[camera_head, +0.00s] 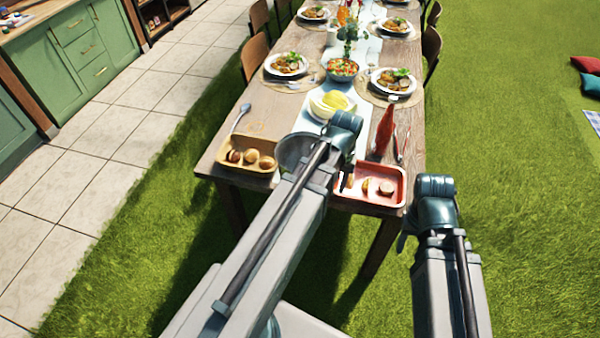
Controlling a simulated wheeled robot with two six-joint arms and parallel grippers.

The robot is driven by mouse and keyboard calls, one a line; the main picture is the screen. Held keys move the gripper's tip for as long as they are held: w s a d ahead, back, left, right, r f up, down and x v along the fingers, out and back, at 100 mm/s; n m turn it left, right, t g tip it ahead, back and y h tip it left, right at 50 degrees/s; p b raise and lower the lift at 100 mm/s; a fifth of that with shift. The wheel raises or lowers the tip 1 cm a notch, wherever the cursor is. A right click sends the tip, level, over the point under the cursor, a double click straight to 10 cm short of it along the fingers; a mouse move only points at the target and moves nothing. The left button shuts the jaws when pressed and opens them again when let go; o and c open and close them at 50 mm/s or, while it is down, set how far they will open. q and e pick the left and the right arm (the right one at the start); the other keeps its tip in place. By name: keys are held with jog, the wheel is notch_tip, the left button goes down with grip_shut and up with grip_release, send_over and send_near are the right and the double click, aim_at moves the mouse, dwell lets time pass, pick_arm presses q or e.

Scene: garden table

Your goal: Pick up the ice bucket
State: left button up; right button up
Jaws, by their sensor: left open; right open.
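A grey, round-rimmed vessel, which looks like the ice bucket (287,150), stands near the front end of the wooden table (262,104). My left arm crosses in front of it and hides much of it. My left gripper (345,128) is over the table, just right of the bucket; its fingers are mostly hidden. My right gripper (407,235) is off the table's right front corner, apart from the bucket, over the grass. Both are open, and I see nothing held.
A yellow tray (222,165) with round brown items is left of the bucket. A red tray (397,199) with food is at right. A red bottle (385,130) and a bowl with yellow fruit (319,107) stand behind.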

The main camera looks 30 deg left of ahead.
pick_arm(q)
jog(key=w+a+r+n+p, duration=0.1)
jog(key=a+n, duration=0.1)
jog(key=a, duration=0.5)
jog(key=w+a+r+n+p, duration=0.1)
jog(key=a+r+n, duration=0.1)
jog(key=a, duration=0.5)
jog(key=w+a+r+n+p, duration=0.1)
jog(key=a+n, duration=0.3)
jog(key=a, duration=0.3)
jog(key=shift+w+r+t+h+p, duration=0.15)
jog(key=shift+w+t+h+p, duration=0.15)
jog(key=shift+h+p, duration=0.1)
jog(key=b, duration=0.9)
send_over(281, 173)
jog(key=w, duration=0.1)
jog(key=f, duration=0.6)
jog(key=a+f, duration=0.1)
jog(key=f, duration=0.1)
jog(key=shift+w+f, duration=0.1)
jog(key=shift+f, duration=0.3)
jog(key=f+b, duration=0.4)
jog(key=shift+s+d+f, duration=0.2)
jog(key=shift+s+f, duration=0.05)
jog(key=shift+s, duration=0.15)
jog(key=shift+f+b, duration=0.4)
jog(key=shift+b, duration=0.15)
jog(key=shift+r, duration=0.1)
